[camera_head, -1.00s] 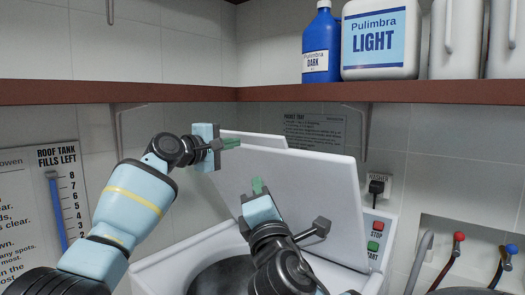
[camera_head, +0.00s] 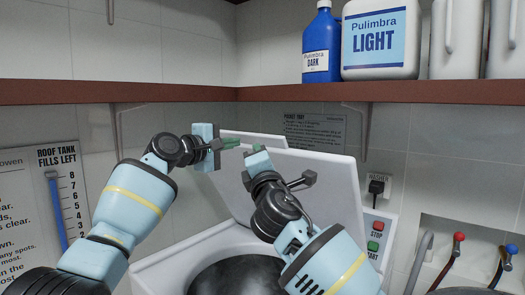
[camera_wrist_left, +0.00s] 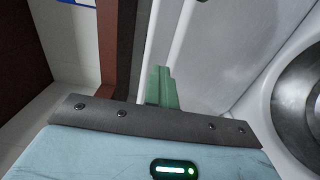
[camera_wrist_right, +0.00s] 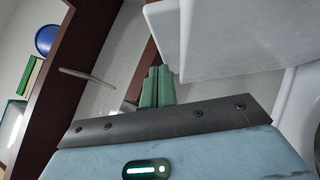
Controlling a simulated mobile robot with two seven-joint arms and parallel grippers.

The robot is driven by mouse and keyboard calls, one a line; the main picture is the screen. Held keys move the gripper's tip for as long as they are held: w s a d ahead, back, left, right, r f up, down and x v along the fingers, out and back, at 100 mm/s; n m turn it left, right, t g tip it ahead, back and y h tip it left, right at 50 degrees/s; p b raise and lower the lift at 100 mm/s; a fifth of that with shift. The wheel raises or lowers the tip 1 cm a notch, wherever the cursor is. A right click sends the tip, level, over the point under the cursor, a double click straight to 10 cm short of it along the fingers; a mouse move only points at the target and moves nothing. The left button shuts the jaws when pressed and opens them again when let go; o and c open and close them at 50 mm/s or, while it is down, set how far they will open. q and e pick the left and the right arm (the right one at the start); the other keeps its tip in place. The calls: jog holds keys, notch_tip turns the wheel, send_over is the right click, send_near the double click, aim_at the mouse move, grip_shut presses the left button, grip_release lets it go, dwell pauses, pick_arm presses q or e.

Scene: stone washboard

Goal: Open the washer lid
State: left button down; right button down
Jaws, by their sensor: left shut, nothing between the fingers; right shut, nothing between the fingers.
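The washer's white lid (camera_head: 332,185) stands raised and leans back toward the wall, with the dark round drum opening (camera_head: 238,275) uncovered below it. My left gripper (camera_head: 232,143) is shut and empty at the lid's upper left edge. My right gripper (camera_head: 250,150) is shut and empty near the lid's upper edge, close to the left one. The right wrist view shows its green fingers (camera_wrist_right: 157,88) beside the white lid (camera_wrist_right: 235,40). The left wrist view shows the left fingers (camera_wrist_left: 162,88) near a white panel. I cannot tell whether either gripper touches the lid.
A brown shelf (camera_head: 190,94) runs above the washer, holding a blue bottle (camera_head: 321,45) and a white Pulimbra container (camera_head: 380,40). At the right are the start and stop buttons (camera_head: 375,236), a plug (camera_head: 376,187) and taps with red and blue knobs (camera_head: 459,237).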

aim_at(268, 137)
pick_arm(q)
jog(key=shift+d, duration=0.1)
pick_arm(e)
jog(key=shift+w+d+r, duration=0.4)
jog(key=shift+w+d, duration=0.05)
jog(key=shift+w, duration=0.1)
jog(key=shift+w+d+r+m, duration=0.4)
jog(key=shift+w+d+r, duration=0.35)
jog(key=shift+w+r, duration=0.2)
pick_arm(q)
jog(key=c, duration=1.5)
grip_release()
pick_arm(e)
jog(key=shift+f, duration=0.1)
pick_arm(q)
jog(key=shift+s, duration=0.1)
